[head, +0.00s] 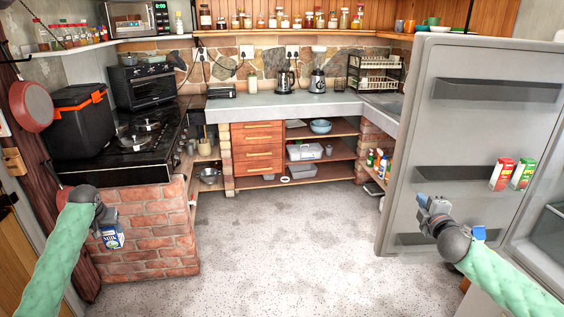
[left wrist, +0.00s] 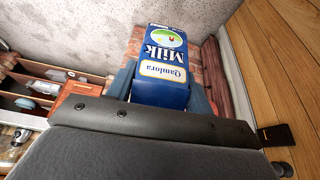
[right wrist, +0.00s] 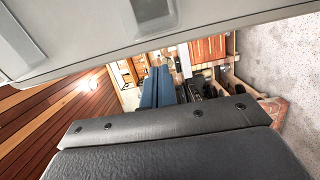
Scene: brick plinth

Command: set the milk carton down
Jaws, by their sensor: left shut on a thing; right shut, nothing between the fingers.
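The milk carton (head: 113,238), blue and white, is held by my left gripper (head: 108,222) in front of the brick plinth (head: 160,250) at the left. In the left wrist view the carton (left wrist: 163,70) sits between the two blue fingers, its lettering upside down in the picture, with brick behind it. I cannot tell how far it is from the bricks. My right gripper (head: 424,203) is shut and empty in front of the open fridge door (head: 440,130); its blue fingers (right wrist: 157,87) lie together in the right wrist view.
A black stove (head: 140,130) and a black box with orange clips (head: 85,120) stand above the plinth. Red and green cartons (head: 502,174) are on the fridge door at right. A small blue thing (head: 479,233) shows beside my right wrist. The speckled floor (head: 290,240) is clear.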

